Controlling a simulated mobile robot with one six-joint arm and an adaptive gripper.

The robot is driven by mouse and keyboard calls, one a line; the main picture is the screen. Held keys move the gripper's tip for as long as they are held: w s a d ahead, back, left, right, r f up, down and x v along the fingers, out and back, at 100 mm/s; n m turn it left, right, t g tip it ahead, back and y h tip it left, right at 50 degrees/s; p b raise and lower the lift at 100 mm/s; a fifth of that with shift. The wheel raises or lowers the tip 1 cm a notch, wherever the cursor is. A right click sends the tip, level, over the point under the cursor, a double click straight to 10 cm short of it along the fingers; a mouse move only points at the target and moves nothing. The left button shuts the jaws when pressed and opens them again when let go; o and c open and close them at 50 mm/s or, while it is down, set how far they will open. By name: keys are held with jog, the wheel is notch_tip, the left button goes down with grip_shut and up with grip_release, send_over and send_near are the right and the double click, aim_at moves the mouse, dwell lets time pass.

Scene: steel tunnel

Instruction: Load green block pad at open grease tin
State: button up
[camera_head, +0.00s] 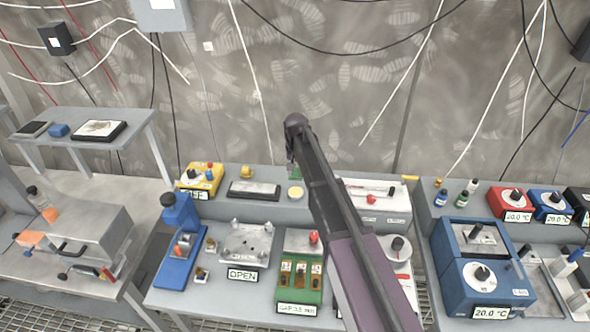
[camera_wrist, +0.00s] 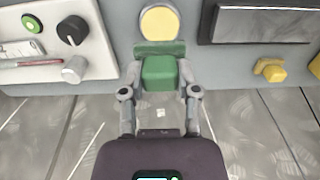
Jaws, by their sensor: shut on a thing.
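A green block (camera_wrist: 160,75) is between the two fingers of my gripper (camera_wrist: 160,82) in the wrist view, and my gripper is shut on it. A darker green strip, perhaps its pad, runs along the block's tin-side edge. The round grease tin (camera_wrist: 159,22) shows a pale yellow face just beyond that strip; I cannot tell whether they touch. In the head view the open tin (camera_head: 295,192) sits on the grey bench, and a little of the green block (camera_head: 293,171) shows just above it in the picture. My arm hides most of my gripper there.
A dark flat plate (camera_head: 254,190) lies left of the tin, with a yellow knob (camera_head: 246,172) behind it. A white panel with a dial (camera_wrist: 60,40) is on the tin's other side. A green fixture (camera_head: 300,278) and an OPEN-labelled plate (camera_head: 246,245) stand in front.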

aim_at(296, 192)
jog(key=shift+f, duration=0.2)
notch_tip(296, 192, down, 6)
jog(key=b, duration=0.6)
jog(key=shift+a+r, duration=0.1)
jog(key=shift+r, duration=0.1)
jog(key=shift+s+f+b, duration=0.1)
jog(key=shift+f+b, duration=0.45)
dwell(2.8)
jog(key=shift+r, duration=0.1)
jog(key=shift+r+p, duration=3.4)
jog(key=shift+p, duration=0.15)
jog(key=shift+f+b, duration=0.85)
